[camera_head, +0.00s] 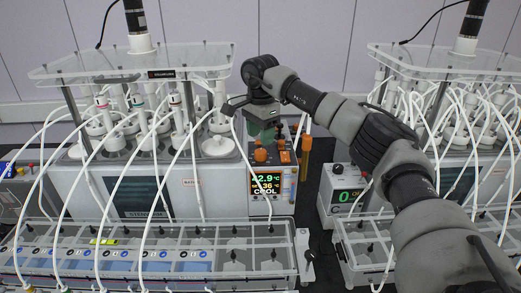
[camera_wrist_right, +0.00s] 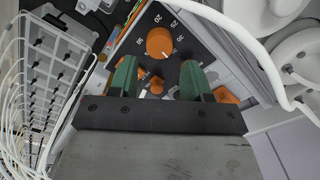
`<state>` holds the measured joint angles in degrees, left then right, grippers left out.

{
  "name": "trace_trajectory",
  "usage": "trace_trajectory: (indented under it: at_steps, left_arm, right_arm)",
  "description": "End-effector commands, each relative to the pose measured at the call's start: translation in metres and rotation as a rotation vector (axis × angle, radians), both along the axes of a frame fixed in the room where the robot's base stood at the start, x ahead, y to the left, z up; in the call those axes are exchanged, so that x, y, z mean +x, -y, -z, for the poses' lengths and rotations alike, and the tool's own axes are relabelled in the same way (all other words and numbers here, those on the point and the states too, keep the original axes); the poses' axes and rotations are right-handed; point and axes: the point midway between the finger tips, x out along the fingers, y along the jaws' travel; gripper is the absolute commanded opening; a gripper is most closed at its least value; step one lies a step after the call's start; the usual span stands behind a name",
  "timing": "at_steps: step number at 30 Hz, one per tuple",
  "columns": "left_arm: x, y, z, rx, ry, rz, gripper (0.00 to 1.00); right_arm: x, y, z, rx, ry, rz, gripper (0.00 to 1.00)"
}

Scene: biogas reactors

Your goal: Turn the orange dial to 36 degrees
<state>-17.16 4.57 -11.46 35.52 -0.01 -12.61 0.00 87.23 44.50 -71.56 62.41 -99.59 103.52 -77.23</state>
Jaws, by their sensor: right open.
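The orange dial (camera_wrist_right: 159,43) is round and sits on a dark panel with a printed scale; 20, 25, 30 and 50 can be read around it. A small pale mark shows near its lower right edge. My right gripper (camera_wrist_right: 159,63) is open, with its green fingers apart and the dial in line with the gap, just past the tips. I cannot tell whether they touch it. In the head view my right gripper (camera_head: 263,132) is over the control panel and hides part of it. The display (camera_head: 266,185) reads 42.9 above 36, with COOL below. My left gripper is out of view.
Other orange knobs (camera_wrist_right: 156,84) sit close to the fingers. White tubes (camera_head: 155,160) arch over the left reactor and the bottle rack (camera_head: 150,255) in front. A second reactor (camera_head: 475,185) and a small box with a green 0 (camera_head: 345,195) stand to the right.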

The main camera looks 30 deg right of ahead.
Motion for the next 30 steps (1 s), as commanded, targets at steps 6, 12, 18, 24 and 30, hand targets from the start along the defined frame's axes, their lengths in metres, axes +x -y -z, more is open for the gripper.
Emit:
trace_trajectory:
  at_steps: [6,12,18,24,30]
  left_arm:
    - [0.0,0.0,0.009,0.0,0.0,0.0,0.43]
    - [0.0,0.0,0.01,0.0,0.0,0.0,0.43]
    - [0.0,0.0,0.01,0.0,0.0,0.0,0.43]
    - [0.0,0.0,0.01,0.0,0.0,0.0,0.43]
    - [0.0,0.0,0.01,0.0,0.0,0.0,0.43]
  right_arm:
    - [0.001,0.0,-0.038,0.0,0.004,0.0,0.48]
    - [0.0,0.0,-0.053,0.001,0.001,0.0,0.48]
    - [0.0,0.0,-0.054,0.0,0.0,0.0,0.48]
    - [0.0,0.0,-0.054,0.0,0.0,0.0,0.48]
    - [0.0,0.0,-0.054,0.0,0.0,0.0,0.48]
